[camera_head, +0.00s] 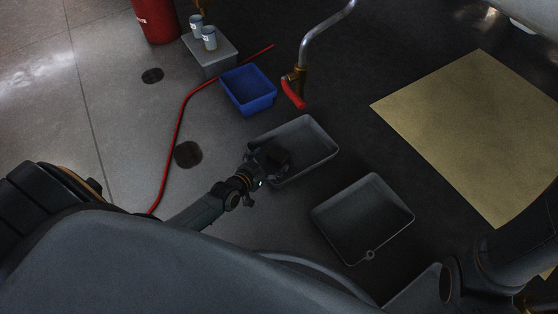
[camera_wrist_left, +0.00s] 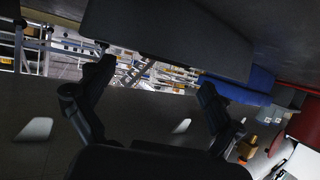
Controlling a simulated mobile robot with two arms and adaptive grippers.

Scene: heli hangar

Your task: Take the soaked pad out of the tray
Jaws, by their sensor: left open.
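Two shallow grey trays lie on the dark floor. The farther tray (camera_head: 312,150) is partly covered by my left gripper (camera_head: 270,157), which is at its left side. The nearer tray (camera_head: 363,218) has a small ring at its front edge and looks empty. In the left wrist view my left gripper's fingers (camera_wrist_left: 155,75) are apart with nothing clearly between them. That view is upside down, and a grey panel (camera_wrist_left: 165,35) lies beyond the fingers, probably the tray wall. I cannot make out the soaked pad. My right gripper is not in view.
A blue bin (camera_head: 248,88) stands behind the farther tray. A grey box (camera_head: 208,55) with two cups and a red drum (camera_head: 156,18) stand farther back. A hanging pipe with a red handle (camera_head: 293,93) and a red hose (camera_head: 178,125) are nearby. A tan mat (camera_head: 480,130) lies right.

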